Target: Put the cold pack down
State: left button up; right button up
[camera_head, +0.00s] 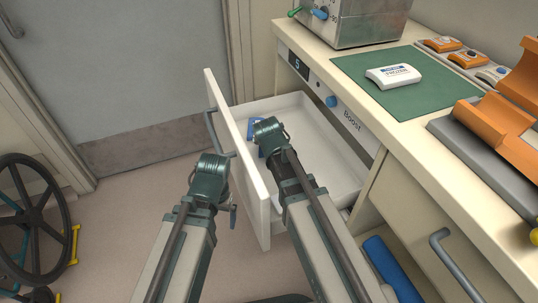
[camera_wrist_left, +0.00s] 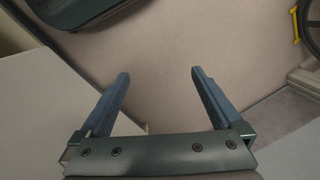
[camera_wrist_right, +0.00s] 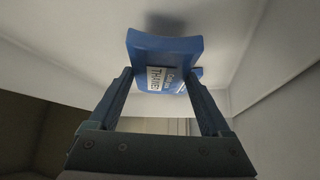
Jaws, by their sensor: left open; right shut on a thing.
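A blue cold pack (camera_wrist_right: 165,48) with a white label reading something like "THAWED" sits between the fingers of my right gripper (camera_wrist_right: 162,75), which is shut on it. In the head view the right gripper is inside the open white drawer (camera_head: 322,150), and my arm mostly hides the pack. I cannot tell whether the pack touches the drawer floor. A white pack marked "FROZEN" (camera_head: 394,76) lies on the green mat (camera_head: 425,97) on the counter. My left gripper (camera_wrist_left: 158,75) is open and empty, outside the drawer front.
The drawer front (camera_head: 240,170) stands between my two grippers. A metal box (camera_head: 355,20) is at the counter's back. Orange blocks (camera_head: 495,130) and small devices (camera_head: 465,57) lie at the right. A wheelchair wheel (camera_head: 30,215) is at the left.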

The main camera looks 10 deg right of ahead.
jog(key=shift+f+b, duration=1.95)
jog(key=shift+r, duration=0.15)
jog(key=o, duration=1.5)
jog(key=shift+r, duration=0.1)
jog(key=p+v, duration=0.9)
jog(key=v, duration=0.3)
jog(key=shift+s+p, duration=0.1)
jog(key=shift+p, duration=0.25)
